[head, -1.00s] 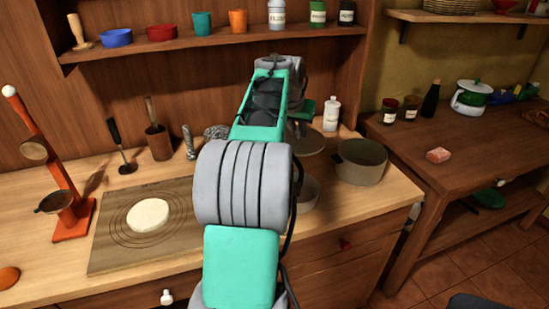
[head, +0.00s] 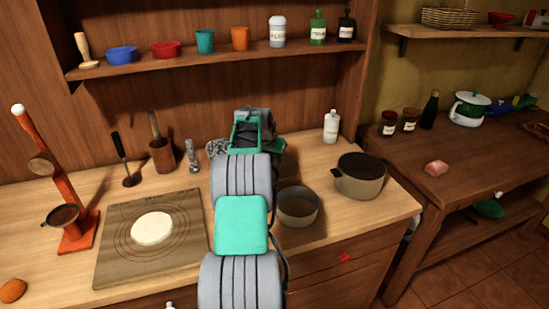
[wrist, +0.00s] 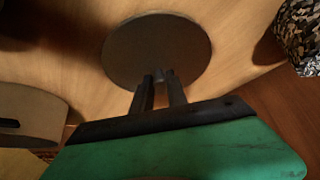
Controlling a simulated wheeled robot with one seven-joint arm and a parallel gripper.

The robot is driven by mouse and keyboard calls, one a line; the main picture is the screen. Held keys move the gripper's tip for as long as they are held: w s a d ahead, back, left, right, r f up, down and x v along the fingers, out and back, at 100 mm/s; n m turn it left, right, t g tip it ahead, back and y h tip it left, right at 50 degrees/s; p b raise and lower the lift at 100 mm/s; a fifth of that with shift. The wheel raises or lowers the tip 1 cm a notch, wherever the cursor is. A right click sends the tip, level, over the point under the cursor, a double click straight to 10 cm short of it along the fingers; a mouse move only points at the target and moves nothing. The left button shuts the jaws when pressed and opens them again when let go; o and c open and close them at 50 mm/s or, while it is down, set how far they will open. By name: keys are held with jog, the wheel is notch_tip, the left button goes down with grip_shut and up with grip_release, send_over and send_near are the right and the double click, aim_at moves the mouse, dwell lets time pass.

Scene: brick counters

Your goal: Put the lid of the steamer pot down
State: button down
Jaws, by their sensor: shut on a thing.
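The lid (wrist: 130,50), a flat round brown-grey disc, shows in the wrist view over the wooden counter. My gripper (wrist: 157,80) is shut on the lid's small knob, at the lid's near edge in that view. Whether the lid touches the counter I cannot tell. In the head view my arm hides the gripper and most or all of the lid. An open grey pot (head: 297,208) stands on the counter just right of my arm. A second open pot (head: 360,178) with side handles stands further right. Which one is the steamer pot is unclear.
A board with flat dough (head: 152,229) lies left of my arm. A mottled object (wrist: 303,38) is close to the lid on the right in the wrist view. A white bottle (head: 331,127) stands at the back. A shelf with cups and bottles hangs above.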

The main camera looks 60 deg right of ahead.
jog(key=shift+f, duration=0.15)
jog(key=c, duration=1.3)
grip_release()
